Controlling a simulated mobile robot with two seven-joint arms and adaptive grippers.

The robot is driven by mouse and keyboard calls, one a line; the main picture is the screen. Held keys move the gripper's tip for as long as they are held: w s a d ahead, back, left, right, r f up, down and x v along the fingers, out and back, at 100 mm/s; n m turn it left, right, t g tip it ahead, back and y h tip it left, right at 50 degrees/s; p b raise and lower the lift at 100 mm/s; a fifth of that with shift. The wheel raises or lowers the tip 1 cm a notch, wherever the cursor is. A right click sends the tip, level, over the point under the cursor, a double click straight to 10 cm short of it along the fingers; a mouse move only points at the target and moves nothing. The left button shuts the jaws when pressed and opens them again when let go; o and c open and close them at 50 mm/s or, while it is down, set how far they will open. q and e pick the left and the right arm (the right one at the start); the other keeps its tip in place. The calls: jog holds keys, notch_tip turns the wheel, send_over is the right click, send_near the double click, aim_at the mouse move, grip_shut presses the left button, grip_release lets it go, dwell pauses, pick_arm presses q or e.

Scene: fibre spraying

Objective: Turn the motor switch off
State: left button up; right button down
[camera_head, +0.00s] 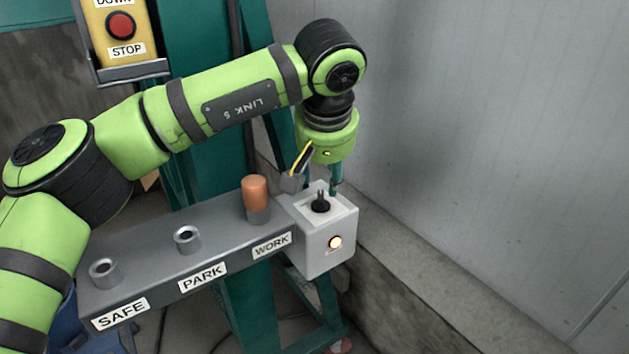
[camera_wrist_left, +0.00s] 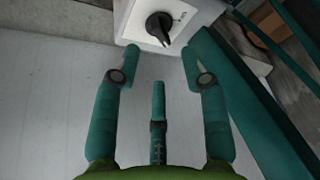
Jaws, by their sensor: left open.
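The motor switch is a black rotary knob (camera_head: 320,204) on the top face of a light grey box (camera_head: 318,262). An orange-white lamp (camera_head: 335,243) glows on the box's front. My left gripper (camera_head: 319,184) hangs from above over the box, its fingers partly hidden in the head view. In the left wrist view the three teal fingers (camera_wrist_left: 164,62) are spread open and empty. The knob (camera_wrist_left: 158,28) shows there just beyond the fingertips, between the two outer ones, and appears apart from them. Small marks beside the knob are too small to read. My right gripper is not in view.
A grey shelf (camera_head: 215,236) left of the box has sockets labelled SAFE, PARK and WORK. An orange cylinder (camera_head: 254,192) stands in the WORK socket, close to my left gripper. A yellow panel (camera_head: 123,50) with a red STOP button is upper left. A wall (camera_head: 480,120) stands right.

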aim_at(323, 196)
pick_arm(q)
jog(key=shift+x, duration=3.1)
